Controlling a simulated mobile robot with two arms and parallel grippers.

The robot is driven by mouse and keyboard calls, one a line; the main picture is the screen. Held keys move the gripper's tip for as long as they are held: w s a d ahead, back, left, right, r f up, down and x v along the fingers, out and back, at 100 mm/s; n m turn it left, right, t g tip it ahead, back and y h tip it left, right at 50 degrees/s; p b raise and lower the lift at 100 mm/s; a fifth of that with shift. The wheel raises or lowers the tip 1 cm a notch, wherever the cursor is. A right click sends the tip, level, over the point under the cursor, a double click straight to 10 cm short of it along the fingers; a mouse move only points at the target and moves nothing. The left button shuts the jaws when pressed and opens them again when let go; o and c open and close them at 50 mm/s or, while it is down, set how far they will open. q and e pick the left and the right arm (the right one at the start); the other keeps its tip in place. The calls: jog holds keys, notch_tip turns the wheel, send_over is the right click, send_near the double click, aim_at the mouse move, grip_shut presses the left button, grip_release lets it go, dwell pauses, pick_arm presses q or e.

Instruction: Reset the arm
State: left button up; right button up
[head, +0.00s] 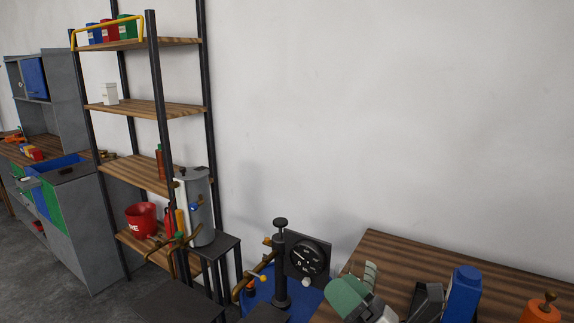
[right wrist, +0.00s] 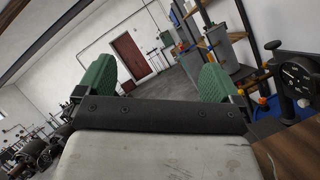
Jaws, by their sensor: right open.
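My right gripper (head: 358,284) shows at the lower middle of the head view, by the left edge of the wooden table. Its green finger pads are seen close up. In the right wrist view its two green fingers (right wrist: 155,84) stand wide apart with nothing between them, so it is open and empty. The rest of the right arm is mostly out of the frame in the head view. My left gripper is in neither view.
The wooden table (head: 400,250) holds a blue object (head: 463,292) and an orange knobbed object (head: 541,309). Left of it stand a black gauge (head: 308,258) and post (head: 281,265). Farther left are a grey cylinder (head: 200,205), a shelf rack (head: 150,107) and grey cabinets (head: 75,215).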

jog(key=s+d+f+m+h, duration=0.2)
jog(key=d+f+m+h, duration=0.45)
jog(key=m, duration=0.55)
jog(key=s+d+f+m+h, duration=0.25)
jog(key=f+m+h, duration=0.45)
jog(key=m+h, duration=0.4)
jog(key=s+d+f+m+g+y, duration=0.1)
jog(key=s+f+m+g, duration=0.5)
jog(key=s, duration=0.4)
jog(key=s+d+f+m+g+y, duration=0.1)
jog(key=s+f+m+g, duration=0.55)
jog(key=s, duration=0.35)
notch_tip(320, 180, down, 28)
jog(key=s+g, duration=0.1)
jog(key=g, duration=0.1)
jog(key=s+d+f, duration=0.2)
jog(key=s+f, duration=1.2)
jog(key=shift+s+d+n+g+h, duration=0.35)
jog(key=shift+n, duration=0.1)
